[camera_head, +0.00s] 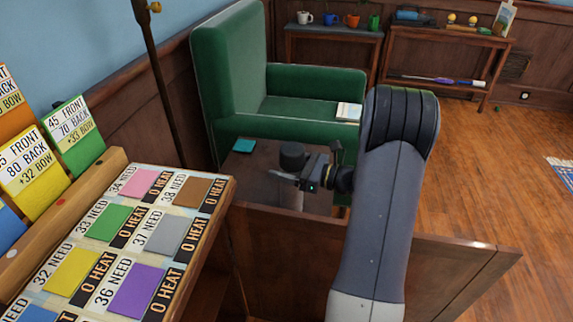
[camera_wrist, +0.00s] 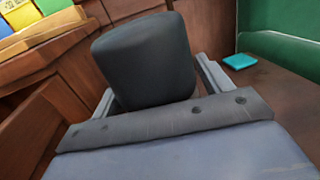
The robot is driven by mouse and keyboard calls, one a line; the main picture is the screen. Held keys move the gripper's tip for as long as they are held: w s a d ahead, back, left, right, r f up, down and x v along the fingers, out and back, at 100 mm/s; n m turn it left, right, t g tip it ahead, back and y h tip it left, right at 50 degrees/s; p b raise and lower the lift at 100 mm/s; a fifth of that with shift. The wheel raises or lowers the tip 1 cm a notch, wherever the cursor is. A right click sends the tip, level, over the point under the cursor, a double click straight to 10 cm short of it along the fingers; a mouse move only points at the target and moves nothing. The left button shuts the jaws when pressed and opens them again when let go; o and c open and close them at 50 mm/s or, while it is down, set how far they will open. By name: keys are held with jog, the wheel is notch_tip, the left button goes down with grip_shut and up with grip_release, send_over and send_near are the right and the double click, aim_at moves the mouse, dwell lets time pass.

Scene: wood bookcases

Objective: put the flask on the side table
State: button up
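The flask has a dark grey, round cap (camera_head: 292,154) and a paler lower body (camera_head: 290,198). My gripper (camera_head: 294,178) is around it just below the cap. In the wrist view the cap (camera_wrist: 145,60) fills the space between the two fingers (camera_wrist: 158,95), which appear to touch both its sides. The flask looks upright in the head view. The side table (camera_head: 248,168) is a dark wood top beside the green armchair; it also shows in the wrist view (camera_wrist: 262,95). The flask overlaps the table top in the head view. I cannot tell whether its base touches the table.
A teal square (camera_head: 244,145) lies on the table's far left. The green armchair (camera_head: 290,110) stands behind, with a book (camera_head: 348,112) on it. A sloped board of cards (camera_head: 120,245) is at left. A wood panel (camera_head: 440,270) stands in front. The right floor is open.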

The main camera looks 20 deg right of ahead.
jog(key=shift+o, duration=0.6)
jog(key=shift+r, duration=0.1)
jog(key=shift+r, duration=0.2)
jog(key=p+v, duration=0.2)
jog(key=v, duration=1)
